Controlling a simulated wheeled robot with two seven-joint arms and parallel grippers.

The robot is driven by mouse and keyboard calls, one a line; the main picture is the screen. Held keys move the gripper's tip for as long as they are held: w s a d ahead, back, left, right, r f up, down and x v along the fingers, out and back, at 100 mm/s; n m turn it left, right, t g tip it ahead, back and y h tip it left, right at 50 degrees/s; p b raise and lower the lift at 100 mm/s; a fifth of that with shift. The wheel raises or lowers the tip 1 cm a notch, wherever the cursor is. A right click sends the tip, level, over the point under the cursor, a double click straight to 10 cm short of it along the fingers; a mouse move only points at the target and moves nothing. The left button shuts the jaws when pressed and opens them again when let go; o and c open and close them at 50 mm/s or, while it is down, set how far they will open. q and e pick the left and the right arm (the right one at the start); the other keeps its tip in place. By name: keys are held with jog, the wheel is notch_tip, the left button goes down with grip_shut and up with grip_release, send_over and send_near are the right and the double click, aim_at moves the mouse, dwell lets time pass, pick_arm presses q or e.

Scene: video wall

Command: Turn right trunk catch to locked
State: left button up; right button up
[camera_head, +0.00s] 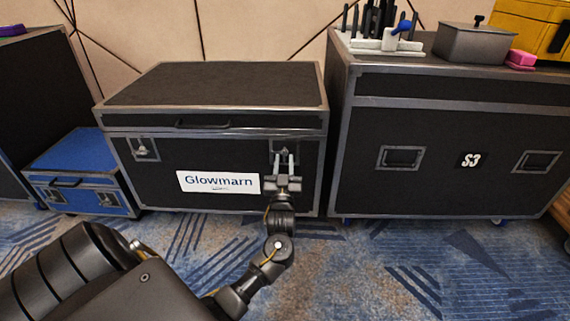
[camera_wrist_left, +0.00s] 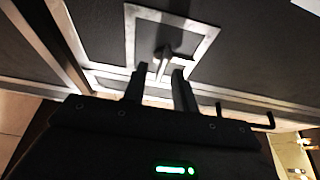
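The black trunk (camera_head: 150,180) with metal edges and a "Glowmarn" label stands in the middle of the head view, lid closed. Its right catch (camera_head: 284,147) is partly hidden behind my left gripper (camera_head: 285,162). The left catch (camera_head: 145,149) shows clear on the trunk's front. In the left wrist view the right catch (camera_wrist_left: 164,54) is a small lever on a square metal plate. The fingertips of my left gripper (camera_wrist_left: 160,70) are apart on either side of the lever's end; I cannot tell whether they touch it. My right gripper is out of view.
A blue case (camera_head: 85,151) stands on the carpet left of the trunk. A large black S3 case (camera_head: 440,185) stands close on its right, with a grey box (camera_head: 474,46) and tools on top. Patterned carpet lies open in front.

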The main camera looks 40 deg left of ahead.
pick_arm(q)
jog(key=shift+x, duration=0.8)
jog(key=shift+c, duration=0.5)
